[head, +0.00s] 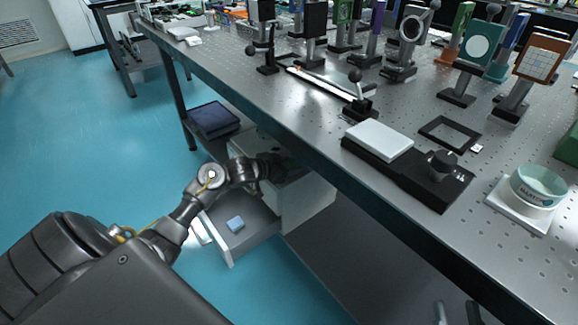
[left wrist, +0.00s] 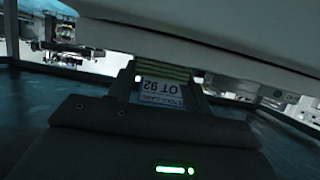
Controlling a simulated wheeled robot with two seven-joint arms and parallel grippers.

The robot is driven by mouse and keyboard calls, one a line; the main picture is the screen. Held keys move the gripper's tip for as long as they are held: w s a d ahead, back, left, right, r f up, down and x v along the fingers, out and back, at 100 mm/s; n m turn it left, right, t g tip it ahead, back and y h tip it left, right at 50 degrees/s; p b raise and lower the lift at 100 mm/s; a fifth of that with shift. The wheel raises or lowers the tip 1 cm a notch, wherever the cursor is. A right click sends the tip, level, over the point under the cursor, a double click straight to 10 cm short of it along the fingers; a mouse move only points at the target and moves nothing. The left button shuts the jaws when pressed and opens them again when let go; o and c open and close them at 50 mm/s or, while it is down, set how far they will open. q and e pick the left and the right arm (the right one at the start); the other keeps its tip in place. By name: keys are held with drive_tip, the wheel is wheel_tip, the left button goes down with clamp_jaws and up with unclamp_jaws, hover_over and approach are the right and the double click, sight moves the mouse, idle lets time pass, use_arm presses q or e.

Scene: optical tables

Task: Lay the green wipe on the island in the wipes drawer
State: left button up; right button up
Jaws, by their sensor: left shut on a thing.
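The green wipe (left wrist: 163,72) shows in the left wrist view as a green striped edge, with a white lettered label below it, between the fingers of my left gripper (left wrist: 164,84). In the head view my left gripper (head: 274,166) is beside the white drawer cabinet (head: 308,203), under the table edge; its fingertips and the wipe are hidden there. The open drawer (head: 258,243) stands out below my left wrist, with a blue folded piece (head: 235,224) in it. My right gripper (head: 456,313) shows only its fingers at the bottom edge, apart and with nothing seen between them.
The perforated optical table (head: 280,110) overhangs the cabinet. A white block (head: 380,140) on a black base, a black frame (head: 450,132) and a labelled round container (head: 540,185) stand on it. A dark blue bin (head: 213,118) sits behind the cabinet. The floor to the left is clear.

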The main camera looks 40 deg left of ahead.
use_arm(q)
drive_tip(key=shift+f, duration=0.2)
drive_tip(key=o, duration=0.9)
drive_tip(key=shift+o, duration=0.2)
drive_tip(key=shift+r, duration=0.2)
drive_tip(key=shift+s+a+r, duration=0.1)
drive_tip(key=shift+s, duration=0.15)
drive_tip(key=p+v, duration=0.2)
drive_tip(key=v, duration=0.4)
drive_tip(key=shift+r, duration=0.1)
drive_tip(key=shift+p+v, duration=0.8)
drive_tip(key=shift+v, duration=1.9)
use_arm(e)
drive_tip(key=d+f+m+g+h, duration=0.2)
drive_tip(key=d+f+g+h, duration=0.4)
drive_tip(key=f, duration=0.5)
drive_tip(key=shift+w+d+f+h, duration=0.15)
drive_tip(key=shift+w+f+h, duration=0.15)
drive_tip(key=shift+h, duration=0.2)
